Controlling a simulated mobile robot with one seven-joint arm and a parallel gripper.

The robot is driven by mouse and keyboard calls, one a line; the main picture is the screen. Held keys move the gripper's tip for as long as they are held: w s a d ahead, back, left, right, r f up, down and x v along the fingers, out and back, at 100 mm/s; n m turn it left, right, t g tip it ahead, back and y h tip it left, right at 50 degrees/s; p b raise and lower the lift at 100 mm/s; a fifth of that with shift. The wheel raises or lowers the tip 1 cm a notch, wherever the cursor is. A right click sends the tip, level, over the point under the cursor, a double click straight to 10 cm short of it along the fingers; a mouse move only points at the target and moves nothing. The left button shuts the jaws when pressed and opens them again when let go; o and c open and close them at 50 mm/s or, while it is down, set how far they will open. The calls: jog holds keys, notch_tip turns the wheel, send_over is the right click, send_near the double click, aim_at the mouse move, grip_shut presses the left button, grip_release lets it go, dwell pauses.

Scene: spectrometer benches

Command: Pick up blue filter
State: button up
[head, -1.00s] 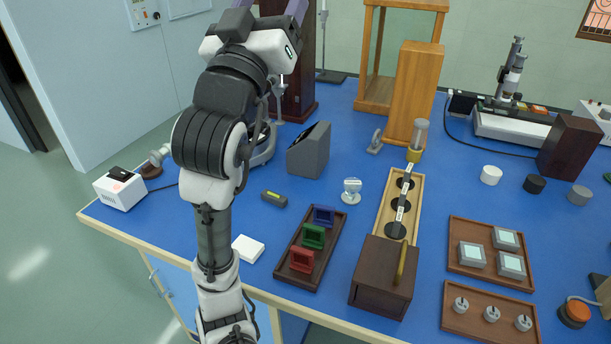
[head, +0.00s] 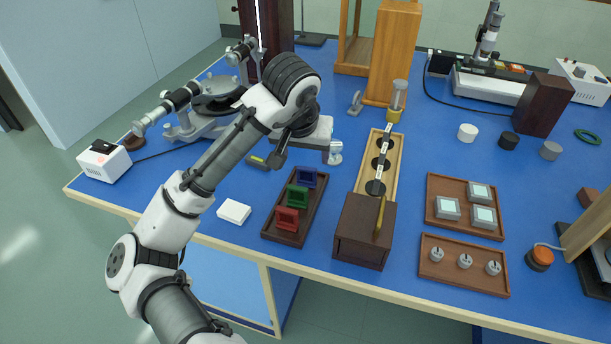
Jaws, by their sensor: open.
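The blue filter (head: 307,178) stands in the far slot of a dark wooden tray (head: 270,231). A green filter (head: 297,197) is in the middle and a red filter (head: 287,219) is at the near end. My gripper (head: 325,156) is above and beyond the tray, near the blue filter and apart from it. It is empty; my wrist and white hand hide most of it, and only a small part of the fingers shows.
A small white lens-like item (head: 336,152) stands close to my gripper. A dark wooden box (head: 362,232) and a light wooden rack (head: 392,162) are right of the filter tray. A white block (head: 234,212) lies left of it.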

aim_at(306, 169)
jog(key=p+x, duration=0.1)
jog(key=x, duration=0.7)
jog(key=shift+a+f, duration=0.1)
jog(key=shift+f, duration=0.2)
jog(key=c, duration=1.1)
